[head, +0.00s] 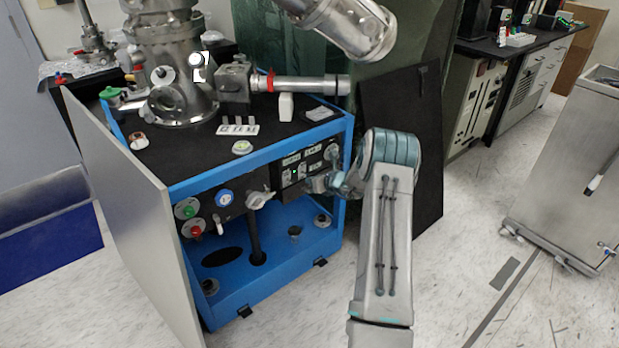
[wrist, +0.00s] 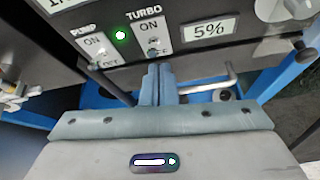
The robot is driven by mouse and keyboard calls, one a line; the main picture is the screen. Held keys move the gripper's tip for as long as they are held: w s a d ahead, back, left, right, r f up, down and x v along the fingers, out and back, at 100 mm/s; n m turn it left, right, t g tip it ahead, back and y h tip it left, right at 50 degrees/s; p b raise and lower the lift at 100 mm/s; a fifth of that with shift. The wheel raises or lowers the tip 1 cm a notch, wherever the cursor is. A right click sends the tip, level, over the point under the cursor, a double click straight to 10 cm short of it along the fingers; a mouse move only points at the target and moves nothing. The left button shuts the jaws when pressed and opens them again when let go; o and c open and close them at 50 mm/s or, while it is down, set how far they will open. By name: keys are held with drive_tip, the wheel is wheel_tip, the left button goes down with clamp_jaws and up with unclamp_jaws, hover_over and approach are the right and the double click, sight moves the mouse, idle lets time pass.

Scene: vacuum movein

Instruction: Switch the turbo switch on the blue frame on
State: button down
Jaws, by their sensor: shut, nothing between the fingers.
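The blue frame (head: 265,284) stands at the left centre in the head view, with a black control panel at its front right. In the wrist view the turbo switch (wrist: 150,36) sits on a light plate marked ON at the top, under the word TURBO. My gripper (wrist: 160,74) is shut and empty, with its fingertips at the lower part of this plate. The fingertips cover part of the plate's lower end. I cannot tell the lever's position or whether the fingers touch it. In the head view my gripper (head: 312,184) is in front of the panel.
The pump switch (wrist: 98,46) is left of the turbo switch, with a lit green lamp (wrist: 120,35) between them. A 5% display (wrist: 209,30) is to the right. A grey side panel (head: 135,220) stands left of the frame.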

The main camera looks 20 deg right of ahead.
drive_tip(key=shift+w+a+r+p, duration=0.1)
drive_tip(key=shift+r+p, duration=0.1)
drive_tip(key=shift+r, duration=0.25)
drive_tip(key=shift+a+r+p, duration=0.1)
drive_tip(key=shift+r+p, duration=0.05)
drive_tip(key=shift+r, duration=0.4)
